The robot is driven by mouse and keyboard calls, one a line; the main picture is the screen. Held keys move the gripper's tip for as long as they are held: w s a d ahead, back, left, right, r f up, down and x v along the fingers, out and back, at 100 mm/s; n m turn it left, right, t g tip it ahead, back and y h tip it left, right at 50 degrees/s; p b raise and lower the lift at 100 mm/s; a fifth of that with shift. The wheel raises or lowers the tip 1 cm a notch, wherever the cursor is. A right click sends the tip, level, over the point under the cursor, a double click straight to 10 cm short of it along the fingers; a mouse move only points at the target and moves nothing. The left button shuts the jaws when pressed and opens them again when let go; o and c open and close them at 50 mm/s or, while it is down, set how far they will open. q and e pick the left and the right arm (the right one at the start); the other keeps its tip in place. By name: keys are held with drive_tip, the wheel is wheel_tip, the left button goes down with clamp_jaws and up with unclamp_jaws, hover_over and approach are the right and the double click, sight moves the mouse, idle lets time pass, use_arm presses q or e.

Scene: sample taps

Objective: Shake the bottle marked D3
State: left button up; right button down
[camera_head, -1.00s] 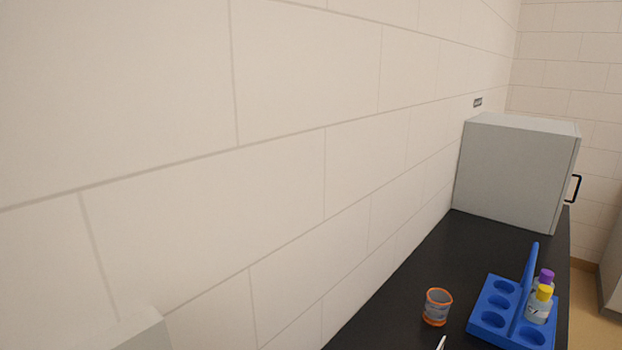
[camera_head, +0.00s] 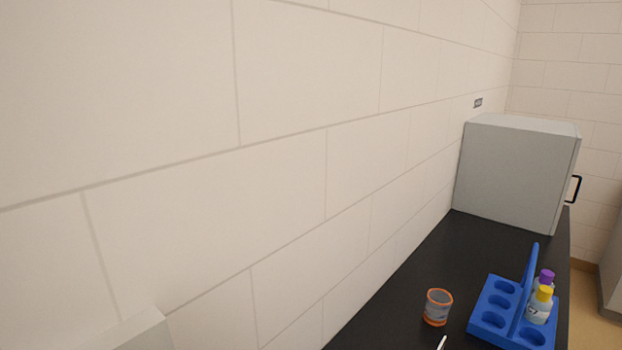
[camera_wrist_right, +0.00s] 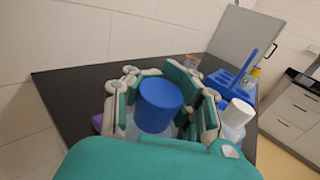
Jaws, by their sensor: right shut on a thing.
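In the right wrist view, my right gripper (camera_wrist_right: 162,112) is shut on a bottle with a blue cap (camera_wrist_right: 159,104). The fingers stand on both sides of it and hide most of its body. I cannot read a mark on it, so I cannot tell if it is D3. A white-capped bottle (camera_wrist_right: 237,116) stands just to the right of the gripper. A yellow-capped bottle (camera_head: 539,306) and a purple-capped bottle (camera_head: 546,279) are in the blue rack (camera_head: 492,321); the mark on the yellow-capped one is too small to read surely. My left gripper is not in view.
An orange-rimmed cup (camera_head: 437,308) stands on the black bench (camera_head: 420,260), left of the rack. A grey cabinet (camera_head: 512,172) stands at the bench's far end. A wall runs along the left. A purple thing (camera_wrist_right: 98,122) is partly hidden by the gripper.

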wheel_tip(320, 180, down, 3)
drive_tip(key=shift+r, duration=0.1)
drive_tip(key=shift+d, duration=0.15)
wheel_tip(320, 180, up, 7)
drive_tip(key=shift+f, duration=0.1)
idle(0.3)
idle(0.8)
